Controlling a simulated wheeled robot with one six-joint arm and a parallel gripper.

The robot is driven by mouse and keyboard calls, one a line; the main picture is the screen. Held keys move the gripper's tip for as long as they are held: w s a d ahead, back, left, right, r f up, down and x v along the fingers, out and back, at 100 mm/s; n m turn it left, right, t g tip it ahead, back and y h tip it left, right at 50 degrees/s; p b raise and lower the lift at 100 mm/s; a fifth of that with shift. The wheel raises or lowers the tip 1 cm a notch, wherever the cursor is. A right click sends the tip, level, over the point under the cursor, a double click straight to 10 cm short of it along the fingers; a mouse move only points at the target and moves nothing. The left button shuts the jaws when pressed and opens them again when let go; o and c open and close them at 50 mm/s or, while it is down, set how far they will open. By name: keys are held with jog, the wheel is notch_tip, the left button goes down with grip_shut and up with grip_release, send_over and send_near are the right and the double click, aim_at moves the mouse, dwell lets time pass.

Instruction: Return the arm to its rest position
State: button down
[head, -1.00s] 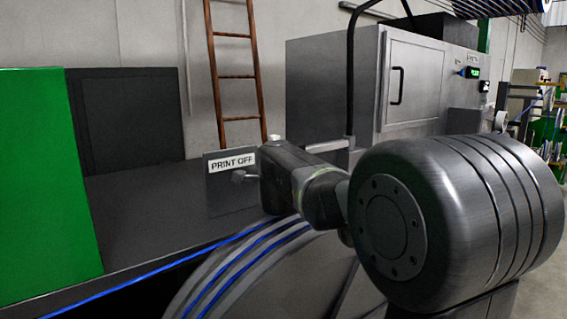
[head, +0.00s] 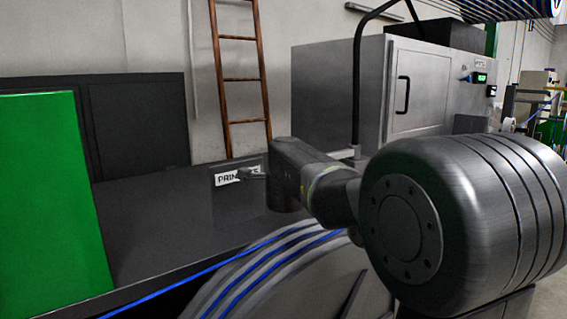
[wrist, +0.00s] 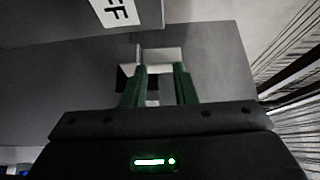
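My gripper (head: 250,173) is small in the head view, at the end of my arm, in front of the right part of the white sign (head: 227,178) whose visible letters begin "PRIN". In the wrist view my gripper (wrist: 159,75) shows two green fingers standing apart with a gap between them. I see nothing clamped in the gap. A pale block-like shape (wrist: 165,55) lies beyond the fingertips; I cannot tell what it is. The sign's last letters (wrist: 116,12) show at the top of the wrist view. My arm reaches out over the dark machine top.
A dark flat machine top (head: 150,230) lies below my arm, with a green panel (head: 50,200) at left. Blue cable (head: 265,265) runs over grey curved guides in front. A grey cabinet (head: 340,95) and a wooden ladder (head: 240,80) stand behind.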

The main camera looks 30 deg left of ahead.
jog(key=c, duration=1.6)
grip_release()
notch_tip(320, 180, up, 5)
jog(key=shift+s+a+f+p, duration=0.1)
jog(key=shift+p, duration=0.8)
jog(key=shift+c, duration=0.2)
jog(key=shift+a+r+p, duration=0.15)
jog(key=shift+r+p, duration=0.2)
jog(key=shift+p, duration=0.05)
grip_shut()
jog(key=shift+d+r+p, duration=0.2)
jog(key=shift+r+p, duration=0.15)
jog(key=shift+p, duration=0.1)
jog(key=shift+d+f, duration=0.1)
jog(key=shift+f, duration=0.05)
jog(key=shift+a+f+b, duration=0.25)
jog(key=shift+f+b, duration=0.95)
jog(key=shift+f, duration=0.15)
jog(key=shift+a+f+b, duration=0.2)
jog(key=shift+f+b, duration=0.95)
jog(key=shift+f, duration=0.2)
